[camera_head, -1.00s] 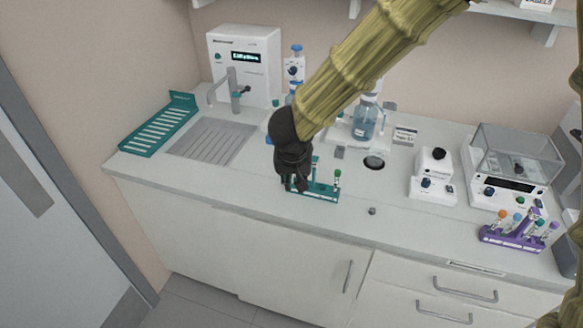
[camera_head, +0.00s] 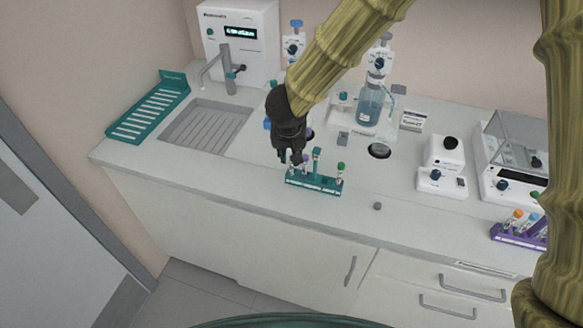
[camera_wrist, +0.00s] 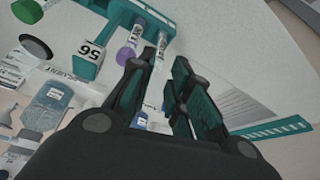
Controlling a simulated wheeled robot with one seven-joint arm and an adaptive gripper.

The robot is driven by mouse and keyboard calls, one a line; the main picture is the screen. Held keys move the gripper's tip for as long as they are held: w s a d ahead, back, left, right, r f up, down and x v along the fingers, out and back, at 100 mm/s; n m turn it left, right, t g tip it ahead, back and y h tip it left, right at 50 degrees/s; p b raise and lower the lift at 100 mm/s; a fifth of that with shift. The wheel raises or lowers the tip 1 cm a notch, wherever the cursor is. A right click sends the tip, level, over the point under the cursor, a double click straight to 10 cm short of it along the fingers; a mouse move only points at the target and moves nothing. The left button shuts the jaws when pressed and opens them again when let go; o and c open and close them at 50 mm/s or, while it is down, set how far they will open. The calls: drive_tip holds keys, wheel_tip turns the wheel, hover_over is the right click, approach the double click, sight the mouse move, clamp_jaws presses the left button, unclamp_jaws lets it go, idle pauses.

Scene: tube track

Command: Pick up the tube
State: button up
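A teal rack (camera_head: 315,184) stands on the counter and holds a purple-capped tube (camera_head: 305,161) and a green-capped tube (camera_head: 341,170). My gripper (camera_head: 291,158) is above the rack's left end. The purple-capped tube (camera_wrist: 127,52) stands beside my left finger. Another clear tube (camera_wrist: 160,46) shows close to my fingertips; its cap is hidden. My gripper (camera_wrist: 166,62) shows a gap between its fingers, and nothing is visibly clamped.
A purple rack (camera_head: 520,234) with several tubes stands at the right. A white device (camera_head: 441,170) and a blue bottle (camera_head: 369,105) stand behind and right of the teal rack. A sink (camera_head: 205,128) lies at the left. The counter front is mostly clear.

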sight(291, 169)
drive_tip(key=shift+w+d+f, duration=0.15)
drive_tip(key=shift+f, duration=0.35)
drive_tip(key=x, duration=0.4)
drive_tip(key=shift+w+r, duration=0.1)
drive_tip(key=shift+w, duration=0.05)
drive_tip(key=c, duration=0.4)
